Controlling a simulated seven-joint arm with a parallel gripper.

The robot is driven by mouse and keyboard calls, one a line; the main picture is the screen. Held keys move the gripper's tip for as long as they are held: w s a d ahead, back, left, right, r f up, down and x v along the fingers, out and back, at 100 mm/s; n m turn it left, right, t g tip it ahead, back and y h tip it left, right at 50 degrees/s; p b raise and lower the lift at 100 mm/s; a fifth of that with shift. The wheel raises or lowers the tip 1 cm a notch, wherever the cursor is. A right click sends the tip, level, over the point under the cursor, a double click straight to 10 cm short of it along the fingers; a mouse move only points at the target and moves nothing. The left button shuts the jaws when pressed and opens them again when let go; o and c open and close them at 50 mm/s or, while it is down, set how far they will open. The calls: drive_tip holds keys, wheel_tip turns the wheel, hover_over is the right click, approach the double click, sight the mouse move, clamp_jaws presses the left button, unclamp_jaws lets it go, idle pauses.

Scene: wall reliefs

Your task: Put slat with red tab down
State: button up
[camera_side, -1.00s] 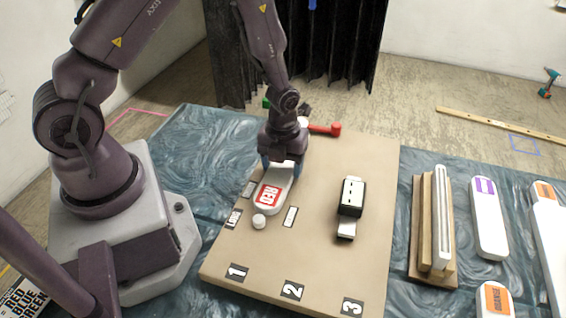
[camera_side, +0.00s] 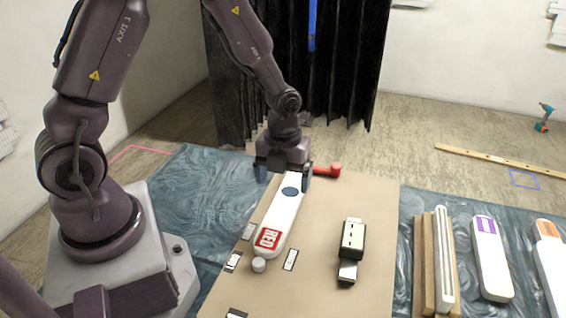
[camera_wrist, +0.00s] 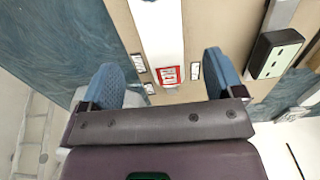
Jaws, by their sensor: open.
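The white slat with a red tab (camera_side: 283,215) lies on the tan board (camera_side: 320,260), its red "RED" label at the near end and a dark oval near the far end. Its near end is close to a small round white knob (camera_side: 258,265). My gripper (camera_side: 284,172) is open above the slat's far end, one blue finger to each side. In the wrist view the slat (camera_wrist: 158,35) runs between the spread fingers, with its red label (camera_wrist: 168,74) between the fingertips. Nothing is held.
A black-and-white block (camera_side: 353,238) stands on the board to the right. A red-ended tool (camera_side: 330,170) lies behind my gripper. Further right are a wooden rack (camera_side: 428,265) with a white slat, a purple-tab slat (camera_side: 492,262) and an orange-tab slat (camera_side: 550,262).

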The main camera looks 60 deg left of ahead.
drive_tip(key=s+d+r+n+t, duration=0.1)
drive_tip(key=s+r+n+t, duration=0.3)
drive_tip(key=r+n, duration=1.05)
drive_tip(key=s+d+r+n+t, duration=0.1)
drive_tip(key=s+d+r+n, duration=0.1)
drive_tip(key=s+r+n, duration=0.7)
drive_tip(key=n, duration=0.3)
drive_tip(key=shift+s+t, duration=0.2)
drive_tip(key=shift+t, duration=0.1)
